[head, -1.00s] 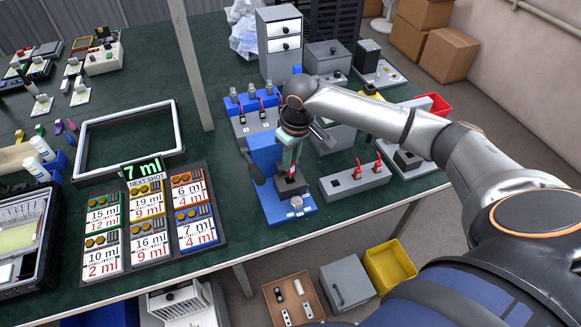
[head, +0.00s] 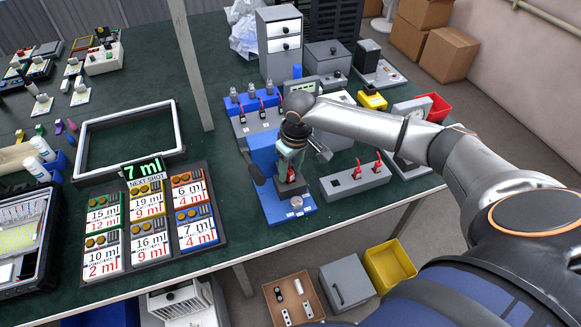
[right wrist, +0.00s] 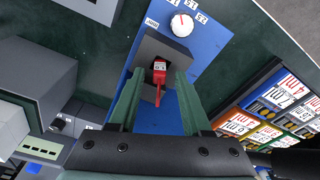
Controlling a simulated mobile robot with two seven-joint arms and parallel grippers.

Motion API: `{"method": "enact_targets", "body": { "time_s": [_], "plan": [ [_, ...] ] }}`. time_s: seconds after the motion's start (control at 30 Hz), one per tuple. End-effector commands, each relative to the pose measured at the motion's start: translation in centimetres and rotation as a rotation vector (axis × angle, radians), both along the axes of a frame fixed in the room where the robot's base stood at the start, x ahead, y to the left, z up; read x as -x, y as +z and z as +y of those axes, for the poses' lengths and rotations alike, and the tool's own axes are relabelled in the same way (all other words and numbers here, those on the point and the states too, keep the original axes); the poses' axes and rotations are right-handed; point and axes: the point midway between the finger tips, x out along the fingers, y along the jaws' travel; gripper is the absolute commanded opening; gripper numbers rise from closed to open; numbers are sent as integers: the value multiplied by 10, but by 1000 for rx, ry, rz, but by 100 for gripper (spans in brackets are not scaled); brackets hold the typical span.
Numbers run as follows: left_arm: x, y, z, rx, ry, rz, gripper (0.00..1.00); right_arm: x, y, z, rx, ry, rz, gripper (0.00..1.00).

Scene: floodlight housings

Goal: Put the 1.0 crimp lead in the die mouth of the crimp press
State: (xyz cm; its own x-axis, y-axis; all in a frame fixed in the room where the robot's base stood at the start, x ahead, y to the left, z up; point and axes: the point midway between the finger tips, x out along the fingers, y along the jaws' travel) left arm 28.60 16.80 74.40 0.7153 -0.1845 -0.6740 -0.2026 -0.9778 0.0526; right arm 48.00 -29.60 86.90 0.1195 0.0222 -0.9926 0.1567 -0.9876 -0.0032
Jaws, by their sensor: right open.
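The blue crimp press (head: 268,190) stands near the bench's front edge, with a dark die block on its base. In the right wrist view the blue base (right wrist: 205,50) shows with the dark die block (right wrist: 180,55). A red lead (right wrist: 158,78) sits in the block's opening, its thin red tail towards my gripper; its white label is too small to read. The lead also shows in the head view (head: 290,175). My right gripper (right wrist: 158,92) is open, its green fingers on either side of the lead and apart from it. My left gripper is out of view.
A grey holder (head: 345,185) with red leads stands right of the press. Shot cards (head: 150,222) lie to the left. A white dial (right wrist: 182,25) sits on the press base.

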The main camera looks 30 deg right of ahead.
Motion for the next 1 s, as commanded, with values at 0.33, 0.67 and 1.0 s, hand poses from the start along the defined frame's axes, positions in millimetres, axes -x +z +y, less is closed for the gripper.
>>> {"method": "enact_targets", "body": {
  "time_s": [0.33, 0.67, 1.0],
  "plan": [
    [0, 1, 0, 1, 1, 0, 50, 1, 16, 0, -2, -1, -3, 48],
    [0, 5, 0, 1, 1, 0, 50, 8, 85, -2, -1, -1, -4, 48],
    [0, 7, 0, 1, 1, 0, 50, 14, 121, -3, 0, -1, 0, 48]
  ]
}}
